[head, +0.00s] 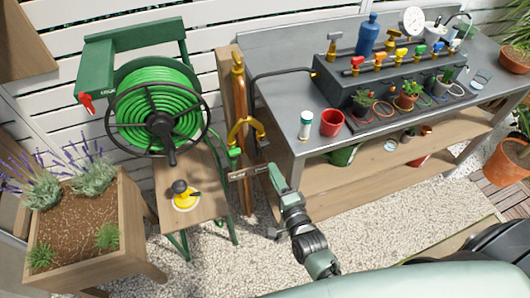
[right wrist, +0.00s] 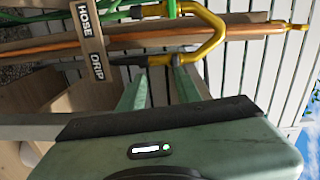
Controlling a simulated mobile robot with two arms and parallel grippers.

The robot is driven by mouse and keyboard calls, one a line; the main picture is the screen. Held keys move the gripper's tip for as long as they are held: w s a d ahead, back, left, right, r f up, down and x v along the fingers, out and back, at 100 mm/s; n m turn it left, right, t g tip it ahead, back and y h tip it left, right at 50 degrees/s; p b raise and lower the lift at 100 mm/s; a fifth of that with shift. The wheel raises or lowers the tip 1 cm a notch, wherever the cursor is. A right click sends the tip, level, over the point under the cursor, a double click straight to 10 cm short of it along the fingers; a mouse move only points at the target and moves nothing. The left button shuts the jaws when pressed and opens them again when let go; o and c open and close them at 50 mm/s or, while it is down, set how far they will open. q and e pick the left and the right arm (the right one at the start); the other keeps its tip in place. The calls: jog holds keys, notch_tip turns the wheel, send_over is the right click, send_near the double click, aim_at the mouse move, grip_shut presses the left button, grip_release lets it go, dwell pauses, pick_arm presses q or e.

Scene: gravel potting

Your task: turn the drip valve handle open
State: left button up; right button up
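A brass Y-shaped splitter (head: 246,128) is fixed to the wooden post; it also shows in the right wrist view (right wrist: 212,38). A wooden sign (right wrist: 88,42) reading HOSE and DRIP hangs beside its outlets. A black drip line (right wrist: 125,60) meets the DRIP leg. I cannot clearly make out the drip valve handle, which may be hidden by my fingers. A green part (right wrist: 172,8) shows on the HOSE leg. My right gripper (head: 272,168) is just below the splitter; in its wrist view its fingers (right wrist: 160,80) are apart, tips close to the DRIP leg. My left gripper is out of view.
A green hose reel (head: 158,110) stands at left above a small wooden stand with a yellow item (head: 184,196). A planter (head: 80,220) is at far left. A grey bench (head: 300,120) with a red cup (head: 331,122) is at right. Gravel floor (head: 225,262) is open between.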

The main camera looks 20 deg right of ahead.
aim_at(266, 146)
jog(key=shift+m+t, duration=0.3)
jog(key=shift+m, duration=0.2)
jog(key=w, duration=0.2)
jog(key=w+r, duration=0.1)
jog(key=w, duration=0.1)
jog(key=w+r, duration=0.1)
jog(key=w, duration=0.1)
jog(key=shift+w+d+r, duration=0.15)
jog(key=shift+w+d, duration=0.05)
jog(key=shift+w, duration=0.95)
grip_shut()
